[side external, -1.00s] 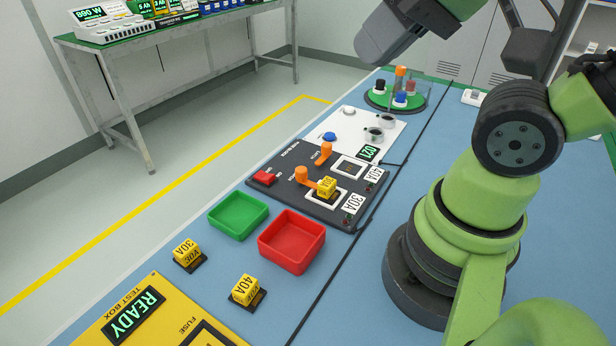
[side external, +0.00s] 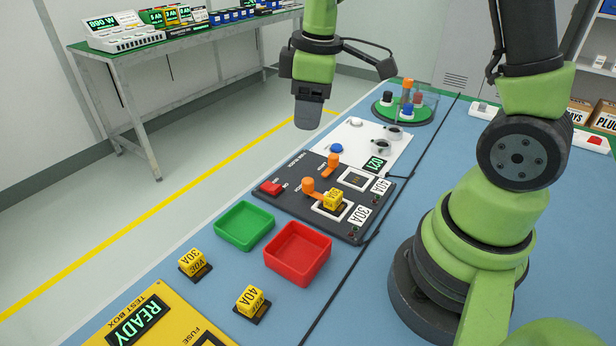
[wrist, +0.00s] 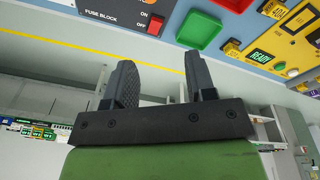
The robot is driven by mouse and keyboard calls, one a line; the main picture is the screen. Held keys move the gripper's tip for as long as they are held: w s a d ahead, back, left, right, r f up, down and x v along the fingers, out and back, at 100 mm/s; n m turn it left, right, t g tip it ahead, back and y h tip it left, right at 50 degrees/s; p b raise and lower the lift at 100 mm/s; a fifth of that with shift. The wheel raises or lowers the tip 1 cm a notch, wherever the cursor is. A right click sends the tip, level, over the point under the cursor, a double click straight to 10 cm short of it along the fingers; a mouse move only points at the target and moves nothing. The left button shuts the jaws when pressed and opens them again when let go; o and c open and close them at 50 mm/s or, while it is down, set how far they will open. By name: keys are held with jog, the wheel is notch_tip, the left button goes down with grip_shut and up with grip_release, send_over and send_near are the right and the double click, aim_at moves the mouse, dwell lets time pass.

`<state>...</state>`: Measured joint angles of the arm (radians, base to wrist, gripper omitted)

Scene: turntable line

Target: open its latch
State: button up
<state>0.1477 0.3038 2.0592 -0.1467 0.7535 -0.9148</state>
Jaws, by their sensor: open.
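A dark fuse block (side external: 280,195) lies on the blue bench with two orange latch levers. The near lever (side external: 309,187) reaches toward a yellow fuse (side external: 333,200) seated in the white-framed socket by the 30A label. The far lever (side external: 331,164) stands by the other socket (side external: 356,179), labelled 40A, which holds no yellow fuse. My gripper (side external: 308,122) hangs pointing down, above and beyond the block in the side view, apart from both levers.
A red switch (side external: 271,188) sits on the block. Green (side external: 244,205) and red (side external: 325,252) trays, loose yellow fuses (side external: 194,264) (side external: 251,302) and a yellow test box (side external: 150,320) reading READY are nearer. A green turntable (side external: 388,117) stands beyond the white panel (side external: 352,133).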

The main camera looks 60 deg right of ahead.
aim_at(308, 180)
jog(key=f+n, duration=0.1)
jog(key=f, duration=0.4)
jog(key=w+d+f+n+g, duration=0.1)
jog(key=f, duration=1)
jog(key=shift+w+d+f+n+g, duration=0.1)
jog(key=shift+w+d+n+g, duration=0.1)
jog(key=shift+d+n+g, duration=0.15)
jog(key=c, duration=0.9)
